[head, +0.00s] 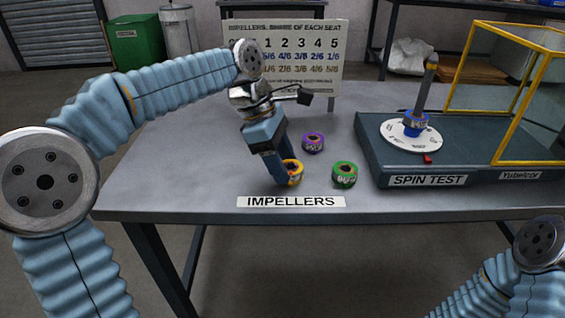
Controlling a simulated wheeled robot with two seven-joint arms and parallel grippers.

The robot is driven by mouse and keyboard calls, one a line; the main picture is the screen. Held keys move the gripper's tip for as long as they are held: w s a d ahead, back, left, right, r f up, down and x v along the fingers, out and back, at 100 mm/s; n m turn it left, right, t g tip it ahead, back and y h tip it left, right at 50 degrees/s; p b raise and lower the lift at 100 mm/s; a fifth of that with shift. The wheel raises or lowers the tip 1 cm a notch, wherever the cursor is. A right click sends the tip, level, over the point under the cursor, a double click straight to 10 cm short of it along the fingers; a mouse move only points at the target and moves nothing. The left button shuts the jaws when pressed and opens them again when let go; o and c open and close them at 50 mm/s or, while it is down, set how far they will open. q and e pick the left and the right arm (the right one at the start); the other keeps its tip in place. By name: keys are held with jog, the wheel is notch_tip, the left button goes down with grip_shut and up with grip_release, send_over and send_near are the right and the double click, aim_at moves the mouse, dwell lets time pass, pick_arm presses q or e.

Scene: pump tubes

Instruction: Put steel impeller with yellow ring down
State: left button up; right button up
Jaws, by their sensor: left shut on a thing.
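The steel impeller with the yellow ring (295,173) is at the table's front, just behind the IMPELLERS label. My left gripper (284,170) points down and is shut on it. The gripper's fingers hide its left part. The impeller is at or very near the table top; I cannot tell whether it touches. My right gripper is not in view; only part of my right arm shows at the lower right.
A purple-ringed impeller (313,142) and a green-ringed impeller (344,174) stand close by on the table (200,155). The IMPELLERS label (291,202) lies at the front edge. The spin test stand (428,181) bears a blue-ringed impeller (415,119). A number board (313,62) stands behind.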

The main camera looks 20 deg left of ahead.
pick_arm(q)
jog(key=shift+f, duration=0.15)
jog(key=o, duration=1.3)
jog(key=p+v, duration=0.3)
jog(key=v, duration=0.9)
jog(key=shift+p, duration=0.35)
